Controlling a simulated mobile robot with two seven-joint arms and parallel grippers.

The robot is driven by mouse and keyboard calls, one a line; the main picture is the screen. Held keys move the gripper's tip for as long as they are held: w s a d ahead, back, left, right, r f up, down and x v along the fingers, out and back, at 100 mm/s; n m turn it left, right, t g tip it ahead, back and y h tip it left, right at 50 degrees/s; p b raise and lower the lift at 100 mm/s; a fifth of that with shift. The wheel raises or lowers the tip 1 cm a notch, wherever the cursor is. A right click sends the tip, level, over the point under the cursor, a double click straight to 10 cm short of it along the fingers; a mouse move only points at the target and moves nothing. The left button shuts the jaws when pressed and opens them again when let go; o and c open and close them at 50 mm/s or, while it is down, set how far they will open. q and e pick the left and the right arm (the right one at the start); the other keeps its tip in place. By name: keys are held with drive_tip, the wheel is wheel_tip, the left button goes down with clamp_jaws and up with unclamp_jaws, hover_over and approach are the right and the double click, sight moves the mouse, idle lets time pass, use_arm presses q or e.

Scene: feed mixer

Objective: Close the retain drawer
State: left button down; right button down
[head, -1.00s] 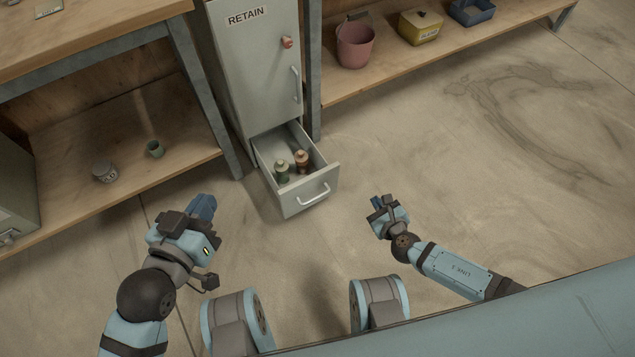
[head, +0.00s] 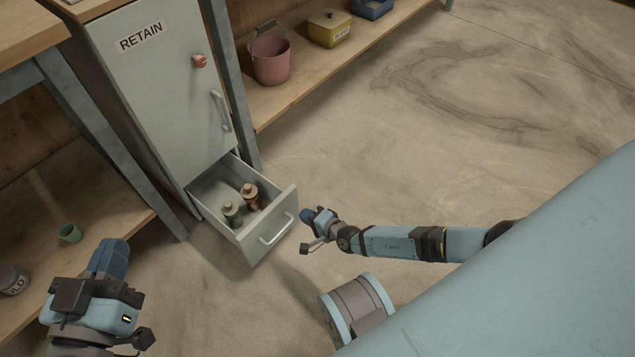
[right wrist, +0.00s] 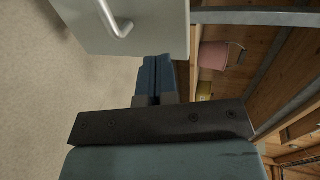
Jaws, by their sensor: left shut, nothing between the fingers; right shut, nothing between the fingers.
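The grey retain cabinet (head: 165,95) has its bottom drawer (head: 262,238) pulled out. The drawer has a pale bar handle (head: 277,229), which also shows in the right wrist view (right wrist: 117,20). My right gripper (head: 306,215) is shut and empty, just right of the drawer front. In the right wrist view its blue fingers (right wrist: 157,75) are together near the drawer front's edge; I cannot tell whether they touch it. My left gripper (head: 112,252) is shut and empty, left of the drawer and apart from it.
A shelf at the back right holds a pink bucket (head: 270,60), a yellow box (head: 328,29) and a blue bin (head: 371,8). A bench at the left has a green cup (head: 69,233) and a jar (head: 13,280) on its lower shelf. The floor at right is clear.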

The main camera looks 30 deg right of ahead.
sight(285, 202)
drive_tip(key=x, duration=0.2)
drive_tip(key=b+x, duration=0.1)
drive_tip(key=x, duration=0.1)
drive_tip(key=r+b+x, duration=0.1)
drive_tip(key=x, duration=0.1)
drive_tip(key=shift+w+a+f, duration=0.1)
drive_tip(key=shift+w, duration=0.25)
use_arm(q)
drive_tip(key=shift+w+a+r+m+t+h, duration=0.15)
drive_tip(key=shift+w+a+r+m+t, duration=0.15)
drive_tip(key=shift+m, duration=0.2)
drive_tip(key=shift+w+a+r+m+t+h, duration=0.15)
drive_tip(key=shift+w+m+t, duration=0.15)
drive_tip(key=shift+w+m, duration=0.15)
